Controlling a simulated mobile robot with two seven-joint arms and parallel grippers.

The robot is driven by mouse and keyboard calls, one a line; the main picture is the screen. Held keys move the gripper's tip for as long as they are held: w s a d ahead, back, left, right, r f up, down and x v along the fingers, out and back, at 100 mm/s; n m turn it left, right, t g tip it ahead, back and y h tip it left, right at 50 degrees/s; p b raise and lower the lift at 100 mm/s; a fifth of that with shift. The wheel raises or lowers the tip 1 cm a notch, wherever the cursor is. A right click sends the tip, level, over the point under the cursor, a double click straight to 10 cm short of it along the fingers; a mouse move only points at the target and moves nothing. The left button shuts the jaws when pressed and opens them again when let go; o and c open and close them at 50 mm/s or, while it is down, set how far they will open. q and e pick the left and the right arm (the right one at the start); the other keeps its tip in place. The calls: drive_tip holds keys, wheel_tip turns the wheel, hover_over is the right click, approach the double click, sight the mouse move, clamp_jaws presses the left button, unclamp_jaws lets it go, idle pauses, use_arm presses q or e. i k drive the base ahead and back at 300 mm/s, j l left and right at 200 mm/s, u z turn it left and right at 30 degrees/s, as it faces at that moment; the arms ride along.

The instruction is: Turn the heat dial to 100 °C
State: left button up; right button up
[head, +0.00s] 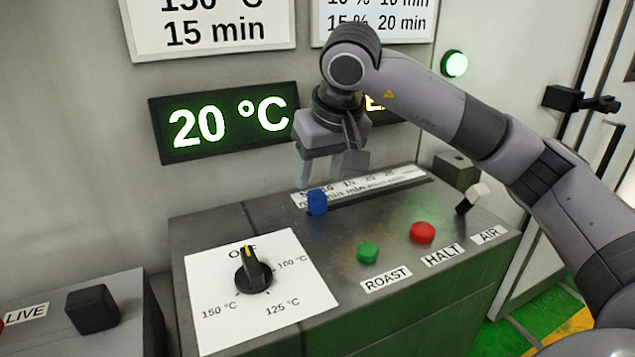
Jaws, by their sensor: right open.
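The heat dial (254,276) is a black knob with a yellow pointer line on a white plate (208,279) at the left of the console top. Its pointer faces up toward OFF. The 100 °C mark (292,262) is at its right, with 125 °C and 150 °C around the lower side. A green display (226,121) on the wall reads 20 °C. My right gripper (334,172) is open and points down, above and behind the blue slider knob (317,202), apart from the dial. My left gripper is not in view.
The console (430,278) also carries a green ROAST button (368,252), a red HALT button (422,232) and a white-tipped AIR switch (472,198). A black knob (92,308) stands on a box at the lower left. The space above the dial is clear.

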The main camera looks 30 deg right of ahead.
sight(255, 276)
drive_tip(key=k, duration=1)
